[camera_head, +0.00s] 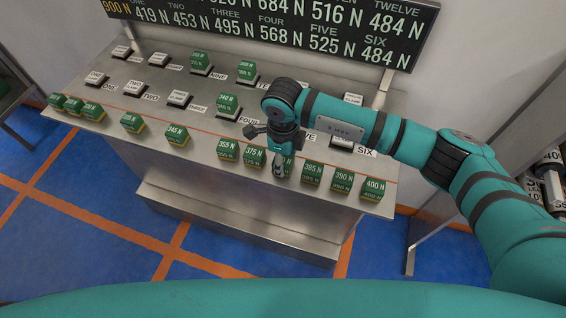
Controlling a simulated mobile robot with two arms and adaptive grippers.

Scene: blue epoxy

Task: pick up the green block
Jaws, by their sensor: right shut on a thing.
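Several green blocks with white force labels and yellowish lower parts stand in a row along the front of the metal bench. My right gripper (279,170) points down at this front row and is shut on one green block (288,162), mostly hidden behind the fingers. Its label cannot be read in full. The block sits at about the same level as its neighbours; I cannot tell whether it is off the bench. The 375 N block (255,155) is close on the left and the 385 N block (312,173) on the right. My left gripper is not in view.
The metal bench (190,140) carries numbered white-topped scale pads, such as pad SIX (343,141). Three green blocks, including one by pad FOUR (228,105), stand farther back. A dark board (290,30) with green-white numbers hangs behind. The blue floor in front is clear.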

